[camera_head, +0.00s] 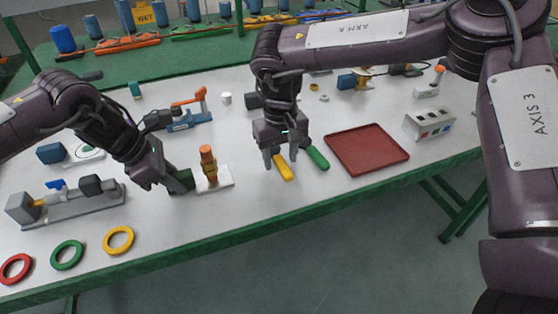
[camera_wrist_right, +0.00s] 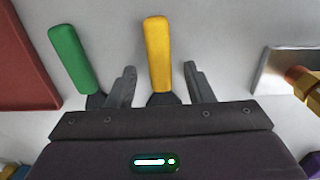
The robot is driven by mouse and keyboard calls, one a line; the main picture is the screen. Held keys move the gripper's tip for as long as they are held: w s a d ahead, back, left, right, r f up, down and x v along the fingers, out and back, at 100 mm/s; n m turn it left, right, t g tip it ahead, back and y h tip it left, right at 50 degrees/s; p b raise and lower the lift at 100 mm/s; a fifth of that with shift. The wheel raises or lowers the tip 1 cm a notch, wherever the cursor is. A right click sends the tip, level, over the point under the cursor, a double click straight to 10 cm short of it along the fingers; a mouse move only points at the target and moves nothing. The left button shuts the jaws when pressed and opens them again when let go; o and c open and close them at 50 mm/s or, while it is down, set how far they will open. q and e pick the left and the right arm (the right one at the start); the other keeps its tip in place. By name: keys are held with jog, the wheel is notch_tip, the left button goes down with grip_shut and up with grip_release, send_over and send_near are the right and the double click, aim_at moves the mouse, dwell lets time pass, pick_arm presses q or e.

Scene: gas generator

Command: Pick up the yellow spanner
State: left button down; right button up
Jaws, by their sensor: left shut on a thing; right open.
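The yellow spanner (camera_head: 284,172) lies on the white table, its yellow handle pointing toward the front edge. In the right wrist view its handle (camera_wrist_right: 158,52) shows between the two fingers of my right gripper (camera_wrist_right: 158,75), and its dark head end is partly hidden by the gripper body. My right gripper (camera_head: 286,158) is open, with one finger on each side of the spanner and a gap to both. My left gripper (camera_head: 168,182) is shut on a dark green block (camera_head: 184,179), beside a white base with an orange and brass fitting (camera_head: 209,165).
A green-handled spanner (camera_head: 317,158) lies close to the right, also in the wrist view (camera_wrist_right: 72,55). A red tray (camera_head: 367,150) is further right. Red, green (camera_head: 67,255) and yellow rings lie front left. Table is clear in front of the spanners.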

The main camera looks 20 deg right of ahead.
aim_at(278, 163)
jog(key=c, duration=1)
grip_shut()
jog(key=shift+r, duration=0.2)
notch_tip(278, 163, up, 9)
jog(key=s+a+n, duration=0.2)
jog(key=s+a, duration=0.2)
jog(key=s, duration=0.3)
jog(key=s+a+n, duration=0.2)
jog(key=s+a, duration=0.2)
jog(key=s, duration=0.3)
jog(key=shift+a+f+n, duration=0.25)
jog(key=shift+f+n, duration=0.15)
jog(key=shift+f, duration=0.05)
jog(key=shift+s, duration=0.1)
